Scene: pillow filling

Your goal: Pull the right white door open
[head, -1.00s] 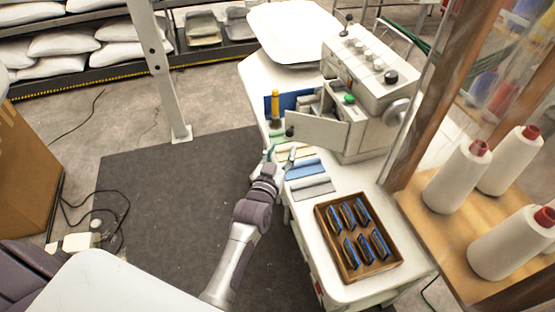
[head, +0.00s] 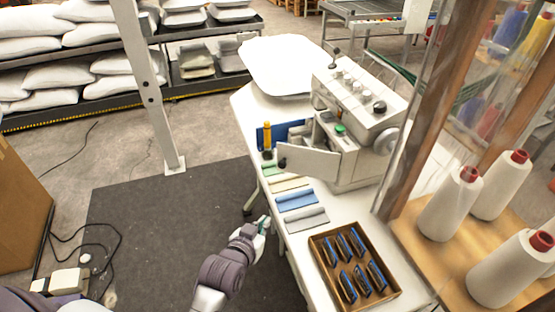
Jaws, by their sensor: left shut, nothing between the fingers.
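The white door (head: 308,161) is a flat panel on the front of the white machine (head: 352,115). It stands swung out from the machine over the table, with a dark knob (head: 282,163) near its free left edge. A blue panel (head: 284,134) stands to its left, behind a yellow-topped tool. My left gripper (head: 264,224) is at the table's left edge, below and left of the door and apart from it. It is shut and empty. My right gripper is not in view.
The white table (head: 326,205) carries folded cloths (head: 299,202) and a wooden tray (head: 389,300) of blue pieces. Thread cones (head: 450,205) stand behind a clear panel at right. A grey post (head: 150,95) rises at left.

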